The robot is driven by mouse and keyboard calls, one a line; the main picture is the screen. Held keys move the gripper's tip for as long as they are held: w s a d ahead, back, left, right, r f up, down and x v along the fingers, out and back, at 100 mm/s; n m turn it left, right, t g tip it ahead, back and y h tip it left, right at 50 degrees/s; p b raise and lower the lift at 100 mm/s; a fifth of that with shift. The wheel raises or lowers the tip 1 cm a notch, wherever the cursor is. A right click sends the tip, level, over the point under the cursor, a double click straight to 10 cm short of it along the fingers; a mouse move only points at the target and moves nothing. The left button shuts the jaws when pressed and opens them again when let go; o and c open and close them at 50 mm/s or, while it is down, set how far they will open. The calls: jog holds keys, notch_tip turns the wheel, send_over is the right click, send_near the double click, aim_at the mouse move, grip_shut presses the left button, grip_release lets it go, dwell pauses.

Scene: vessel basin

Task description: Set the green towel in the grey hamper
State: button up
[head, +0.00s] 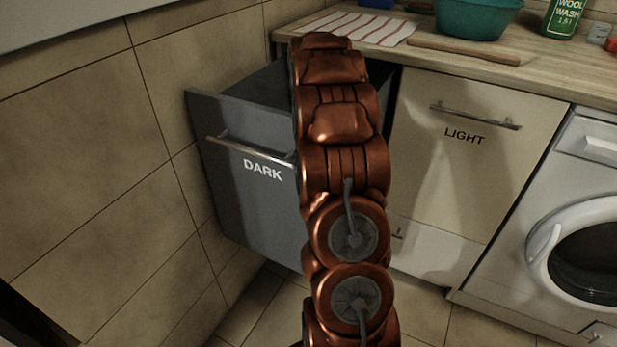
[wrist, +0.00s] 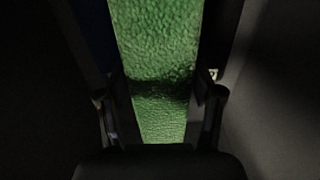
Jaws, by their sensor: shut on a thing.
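The green towel (wrist: 155,45) fills the middle of the wrist view, running between the two fingers of my gripper (wrist: 160,105). My gripper is shut on it. The grey hamper (head: 245,190) is a pull-out drawer marked DARK, standing open at the left of the head view. My arm crosses in front of its right side and reaches over toward its back. My gripper and the towel are hidden behind my arm in the head view. The wrist view is dark around the towel, so I cannot tell how deep in the hamper it hangs.
A cream front marked LIGHT (head: 455,170) is closed, right of my arm. A washing machine (head: 570,220) stands at the far right. The counter (head: 560,75) holds a striped cloth (head: 355,27), a wooden board (head: 465,50), a teal basin (head: 475,18) and a green bottle (head: 562,18). A tiled wall borders the hamper.

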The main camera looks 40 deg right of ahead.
jog(key=shift+f+b, duration=0.45)
jog(key=shift+f, duration=2.2)
jog(key=o, duration=1.3)
notch_tip(320, 180, up, 12)
jog(key=p, duration=0.2)
jog(key=shift+r+p, duration=0.2)
jog(key=shift+p, duration=0.15)
